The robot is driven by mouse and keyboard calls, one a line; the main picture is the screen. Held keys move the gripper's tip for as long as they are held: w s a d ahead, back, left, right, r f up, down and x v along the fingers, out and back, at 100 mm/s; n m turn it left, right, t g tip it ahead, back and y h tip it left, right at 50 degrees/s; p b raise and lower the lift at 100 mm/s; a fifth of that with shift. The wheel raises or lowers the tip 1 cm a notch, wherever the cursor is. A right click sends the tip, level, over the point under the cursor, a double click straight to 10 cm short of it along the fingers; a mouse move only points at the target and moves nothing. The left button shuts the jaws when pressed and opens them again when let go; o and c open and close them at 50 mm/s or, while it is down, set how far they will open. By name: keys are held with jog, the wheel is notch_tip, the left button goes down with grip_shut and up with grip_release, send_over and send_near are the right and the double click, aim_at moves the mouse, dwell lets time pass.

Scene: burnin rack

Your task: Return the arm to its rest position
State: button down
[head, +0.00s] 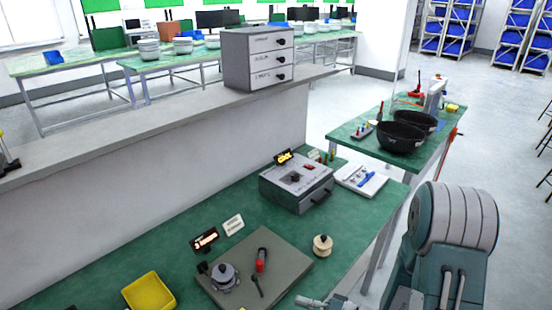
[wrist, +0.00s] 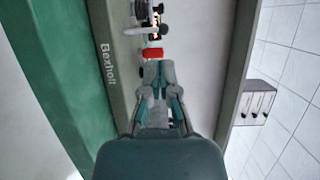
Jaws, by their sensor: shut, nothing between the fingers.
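My gripper (wrist: 158,72) is in the middle of the wrist view, its grey and teal fingers together with nothing held between them. In the head view my teal and grey arm fills the lower right, at the right side of the green bench (head: 180,255). A small grey part of the arm shows at the bottom edge, close to the bench. In the wrist view a small red thing (wrist: 152,53) lies beyond the fingertips; I cannot tell what it is or how far away.
The bench holds a grey box with a handle (head: 297,183), a grey plate (head: 285,270) with fixtures, a cream knobbed piece (head: 322,245) and a yellow tray (head: 149,293). A drawer cabinet (head: 257,58) stands on the ledge behind. Black bowls (head: 400,138) sit on another bench. Floor at right is mostly clear.

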jog(key=s+a+r+n+g+h, duration=0.2)
jog(key=s+r+n+g+h, duration=0.4)
jog(key=s+r+g, duration=0.35)
jog(key=s+d+r+m+t+h, duration=0.1)
jog(key=s+d+r+t+h, duration=0.2)
jog(key=d+r+t+h, duration=0.5)
notch_tip(320, 180, up, 4)
jog(key=shift+s+d+f+h, duration=0.1)
jog(key=shift+s+d+h, duration=0.3)
jog(key=shift+d+h, duration=0.65)
jog(key=shift+a, duration=0.1)
